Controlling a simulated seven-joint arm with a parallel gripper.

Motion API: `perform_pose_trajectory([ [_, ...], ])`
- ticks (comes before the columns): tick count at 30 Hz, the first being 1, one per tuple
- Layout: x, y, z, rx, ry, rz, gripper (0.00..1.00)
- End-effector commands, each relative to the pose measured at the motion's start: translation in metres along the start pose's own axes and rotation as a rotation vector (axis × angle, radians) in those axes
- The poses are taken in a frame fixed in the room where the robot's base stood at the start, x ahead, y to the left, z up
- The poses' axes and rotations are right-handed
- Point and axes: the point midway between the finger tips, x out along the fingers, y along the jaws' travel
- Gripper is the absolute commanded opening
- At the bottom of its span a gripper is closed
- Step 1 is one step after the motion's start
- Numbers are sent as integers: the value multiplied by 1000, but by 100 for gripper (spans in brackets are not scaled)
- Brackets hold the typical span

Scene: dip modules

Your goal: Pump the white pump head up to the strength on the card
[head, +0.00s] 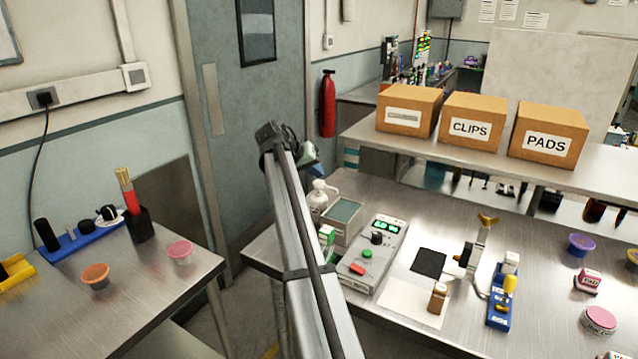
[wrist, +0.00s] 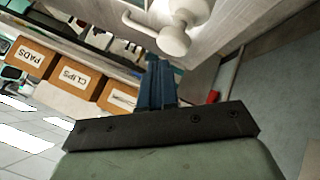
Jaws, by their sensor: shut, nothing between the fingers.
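The white pump head (head: 319,185) sits on a pale bottle (head: 318,202) on the bench, just right of my arm. My gripper (head: 316,170) is shut and empty, above and close to the pump head. In the wrist view the shut blue fingers (wrist: 160,62) point toward the white pump head (wrist: 174,42), and I cannot tell whether they touch it. A grey box with a green-lit display (head: 386,225) stands to the right; its digits are too small to read surely. I cannot make out a card with a strength on it.
A grey-green-topped tray (head: 344,212) stands right beside the bottle. Cardboard boxes (head: 472,120) line the shelf behind. My arm hides part of the bench's left end.

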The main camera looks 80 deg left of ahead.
Motion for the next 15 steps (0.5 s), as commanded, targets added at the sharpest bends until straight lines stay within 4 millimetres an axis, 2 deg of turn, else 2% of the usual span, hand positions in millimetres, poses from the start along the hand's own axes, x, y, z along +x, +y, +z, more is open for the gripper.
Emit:
perform_pose_trajectory([
  [15, 5, -4, 4, 0, 0, 0, 0],
])
